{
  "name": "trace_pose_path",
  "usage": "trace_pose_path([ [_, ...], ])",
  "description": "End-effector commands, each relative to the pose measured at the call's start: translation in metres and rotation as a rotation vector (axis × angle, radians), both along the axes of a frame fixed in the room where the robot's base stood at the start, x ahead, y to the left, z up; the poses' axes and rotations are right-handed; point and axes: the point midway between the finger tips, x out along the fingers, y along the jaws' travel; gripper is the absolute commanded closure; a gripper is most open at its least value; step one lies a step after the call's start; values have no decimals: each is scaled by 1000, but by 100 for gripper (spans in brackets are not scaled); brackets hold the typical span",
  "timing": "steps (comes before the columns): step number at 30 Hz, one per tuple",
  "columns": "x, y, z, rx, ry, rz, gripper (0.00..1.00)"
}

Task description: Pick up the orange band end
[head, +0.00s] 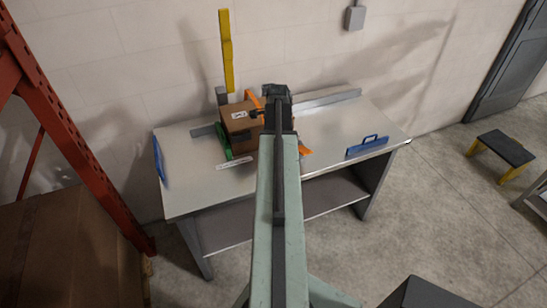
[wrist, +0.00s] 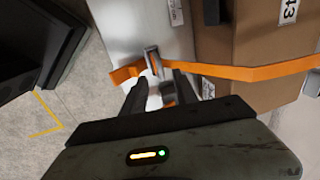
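The orange band (wrist: 245,73) runs across the side of a cardboard box (wrist: 265,40) in the wrist view and passes through a small grey buckle (wrist: 152,58). Its orange end (wrist: 125,74) sticks out left of the buckle, beyond my left finger. My gripper (wrist: 160,78) has its two dark fingers apart, pointing at the band just below the buckle. I cannot tell whether they touch the band. In the head view the box (head: 240,122) stands on the table, and a piece of orange band (head: 305,150) shows right of my arm; my arm hides the fingers.
The table (head: 190,180) has a blue handled piece (head: 368,147) at its right and a blue strip (head: 158,158) at its left edge. A yellow post (head: 227,50) stands behind the box. An orange rack (head: 70,130) is at left, a step stool (head: 502,150) at right.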

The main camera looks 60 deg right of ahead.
Motion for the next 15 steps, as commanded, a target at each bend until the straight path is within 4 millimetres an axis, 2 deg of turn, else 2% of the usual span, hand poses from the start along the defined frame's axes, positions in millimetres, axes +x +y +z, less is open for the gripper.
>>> trace_pose_path([
  [6,4,-2,-28,-1,0,4,65],
  [11,5,-3,-28,0,1,4,65],
  [15,6,-4,-42,0,1,5,65],
])
